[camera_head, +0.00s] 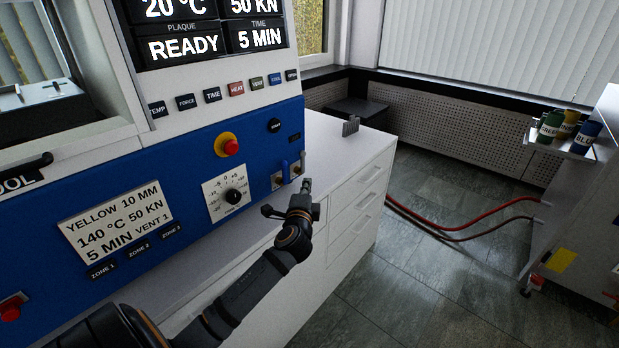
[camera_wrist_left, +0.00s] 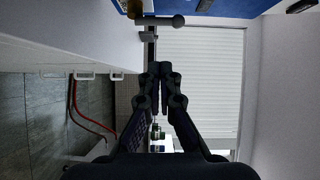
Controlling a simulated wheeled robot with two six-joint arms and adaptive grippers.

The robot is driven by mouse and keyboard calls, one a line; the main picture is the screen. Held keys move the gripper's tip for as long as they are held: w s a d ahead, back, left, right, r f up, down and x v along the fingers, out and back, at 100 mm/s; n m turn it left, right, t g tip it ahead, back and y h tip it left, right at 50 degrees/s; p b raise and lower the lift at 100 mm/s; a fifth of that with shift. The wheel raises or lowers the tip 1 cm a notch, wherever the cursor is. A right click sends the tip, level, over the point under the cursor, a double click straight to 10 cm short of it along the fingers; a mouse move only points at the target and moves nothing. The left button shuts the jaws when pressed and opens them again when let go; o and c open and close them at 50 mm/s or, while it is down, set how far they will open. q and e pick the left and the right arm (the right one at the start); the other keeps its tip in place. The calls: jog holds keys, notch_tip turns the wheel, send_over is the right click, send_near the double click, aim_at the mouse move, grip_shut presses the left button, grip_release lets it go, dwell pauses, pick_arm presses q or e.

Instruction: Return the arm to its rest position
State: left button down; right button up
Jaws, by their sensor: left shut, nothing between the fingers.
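My left arm comes in from the lower left in the head view, and its gripper (camera_head: 306,186) is near the right end of the blue press panel (camera_head: 190,165), above the white drawer cabinet (camera_head: 345,165). In the left wrist view the fingers of the left gripper (camera_wrist_left: 160,70) are together with nothing between them. My right gripper is not in view.
The panel carries a red emergency button (camera_head: 231,147), a dial (camera_head: 233,196) and a display (camera_head: 190,40) reading READY. A small grey block (camera_head: 351,125) is on the cabinet top. Red hoses (camera_head: 460,222) run over the floor. Labelled cans (camera_head: 587,132) stand on a shelf at right.

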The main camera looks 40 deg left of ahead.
pick_arm(q)
jog(key=shift+v, duration=1.25)
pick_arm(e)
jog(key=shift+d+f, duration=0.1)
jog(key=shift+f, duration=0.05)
pick_arm(q)
jog(key=shift+w+d+r, duration=0.1)
jog(key=shift+d+r, duration=0.05)
jog(key=shift+d, duration=0.05)
